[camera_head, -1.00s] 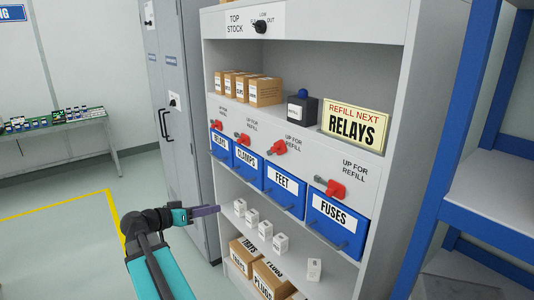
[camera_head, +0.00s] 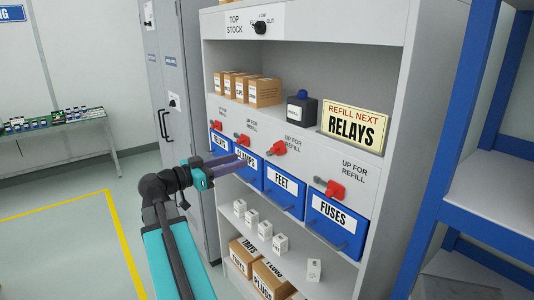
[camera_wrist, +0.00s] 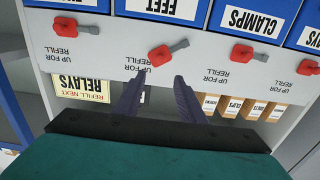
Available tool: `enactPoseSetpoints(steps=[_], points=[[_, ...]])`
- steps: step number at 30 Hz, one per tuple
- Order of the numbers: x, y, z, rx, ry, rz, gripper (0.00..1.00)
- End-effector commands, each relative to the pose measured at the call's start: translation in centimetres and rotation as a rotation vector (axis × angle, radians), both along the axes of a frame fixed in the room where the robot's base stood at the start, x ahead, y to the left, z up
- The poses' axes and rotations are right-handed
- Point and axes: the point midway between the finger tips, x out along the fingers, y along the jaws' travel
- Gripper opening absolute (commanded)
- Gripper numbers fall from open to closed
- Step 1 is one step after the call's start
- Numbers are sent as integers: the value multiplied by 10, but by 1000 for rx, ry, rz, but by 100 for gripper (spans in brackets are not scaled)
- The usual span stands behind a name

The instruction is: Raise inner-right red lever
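Four bins have red levers on the panel above them. The inner-right lever (camera_head: 277,147) is above the FEET bin (camera_head: 284,190); its grey handle points left and slightly down. In the wrist view, which is upside down, this lever (camera_wrist: 160,55) lies just beyond the fingertips, its handle pointing right. My gripper (camera_head: 238,159) is in front of the CLAMPS bin (camera_head: 246,166), left of and a little below the lever in the head view. In the wrist view my gripper (camera_wrist: 158,78) is open, with nothing between its two fingers.
The other red levers are above RELAYS (camera_head: 215,124), CLAMPS (camera_head: 243,139) and FUSES (camera_head: 331,188). A sign (camera_head: 354,124) on the upper shelf reads "REFILL NEXT RELAYS". Small white boxes (camera_head: 280,243) stand on the shelf below the bins. A blue rack (camera_head: 470,90) stands at the right.

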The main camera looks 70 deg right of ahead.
Motion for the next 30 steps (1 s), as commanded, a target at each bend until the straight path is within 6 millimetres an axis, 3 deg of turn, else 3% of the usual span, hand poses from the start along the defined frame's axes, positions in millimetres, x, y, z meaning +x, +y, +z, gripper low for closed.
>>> enactPoseSetpoints(steps=[11,30], points=[[-14,-21,1,2,1,-1,36],[-56,-89,2,3,1,-1,36]])
